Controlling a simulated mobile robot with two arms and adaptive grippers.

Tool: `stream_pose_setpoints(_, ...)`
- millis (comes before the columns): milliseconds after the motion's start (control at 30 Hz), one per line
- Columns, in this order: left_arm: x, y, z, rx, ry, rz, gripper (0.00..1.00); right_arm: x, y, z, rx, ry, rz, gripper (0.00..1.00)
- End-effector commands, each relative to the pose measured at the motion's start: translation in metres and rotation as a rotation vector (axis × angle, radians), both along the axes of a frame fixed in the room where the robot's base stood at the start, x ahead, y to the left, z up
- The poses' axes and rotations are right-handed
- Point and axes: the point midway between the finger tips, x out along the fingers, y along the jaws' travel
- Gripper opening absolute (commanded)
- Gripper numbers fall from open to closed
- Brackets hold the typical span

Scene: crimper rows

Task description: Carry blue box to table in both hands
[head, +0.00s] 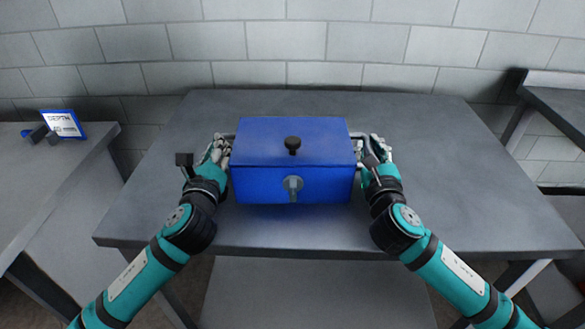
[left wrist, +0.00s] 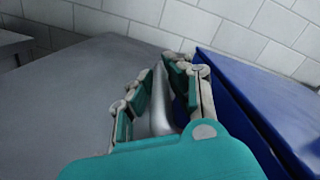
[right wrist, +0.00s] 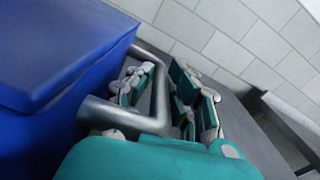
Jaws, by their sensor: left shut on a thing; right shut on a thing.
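The blue box (head: 260,182) has a black knob on its lid, a grey fitting on its front and a grey bar handle on each side. It is level and over the grey table (head: 440,130), near the middle; I cannot tell whether its base touches the top. My left gripper (head: 220,150) is shut on the left handle, which shows between its fingers in the left wrist view (left wrist: 159,105). My right gripper (head: 372,150) is shut on the right handle, seen in the right wrist view (right wrist: 161,85). The box's underside is hidden.
A second grey table (head: 50,180) at the left bears a small blue-and-white sign (head: 62,124) and a dark object. Another dark table (head: 560,105) stands at the right. A pale block wall is behind. The table top is clear around the box.

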Motion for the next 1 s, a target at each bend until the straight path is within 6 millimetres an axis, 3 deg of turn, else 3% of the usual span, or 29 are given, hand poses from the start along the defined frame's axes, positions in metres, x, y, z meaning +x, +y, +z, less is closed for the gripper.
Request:
stream_pose_setpoints(567,0.000,0.000,0.008,-0.001,-0.008,0.001,0.00,0.000,-0.001,0.008,-0.001,-0.009,-0.002,0.00)
stream_pose_setpoints(1000,0.000,0.001,0.043,-0.001,-0.009,0.001,0.00,0.001,-0.002,0.044,-0.002,-0.009,-0.003,0.00)
